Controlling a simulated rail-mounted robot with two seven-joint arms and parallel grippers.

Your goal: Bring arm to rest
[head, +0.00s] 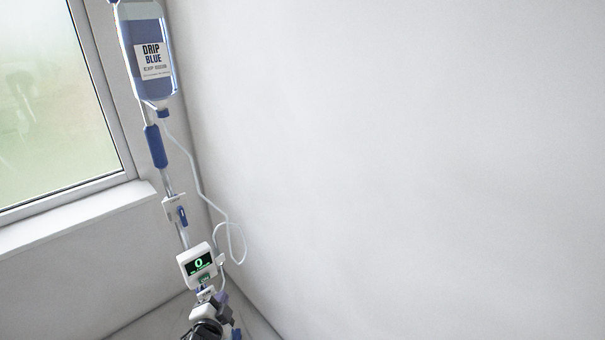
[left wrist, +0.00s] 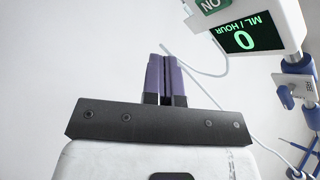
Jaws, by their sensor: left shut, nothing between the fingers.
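My left gripper (head: 222,298) shows at the bottom of the head view, just below the white pump box of the drip stand. In the left wrist view, its two purple fingers (left wrist: 164,78) are pressed together with nothing between them. The pump box (head: 197,265) has a dark screen with a green 0; it also shows at the upper right of the left wrist view (left wrist: 250,25), apart from the fingers. My right gripper is in neither view.
A drip stand with a blue bag (head: 147,55) stands in the corner by a window (head: 50,100) and its sill (head: 75,218). A thin clear tube (head: 197,180) hangs in a loop beside the pump box. The wall at the right (head: 420,150) is bare.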

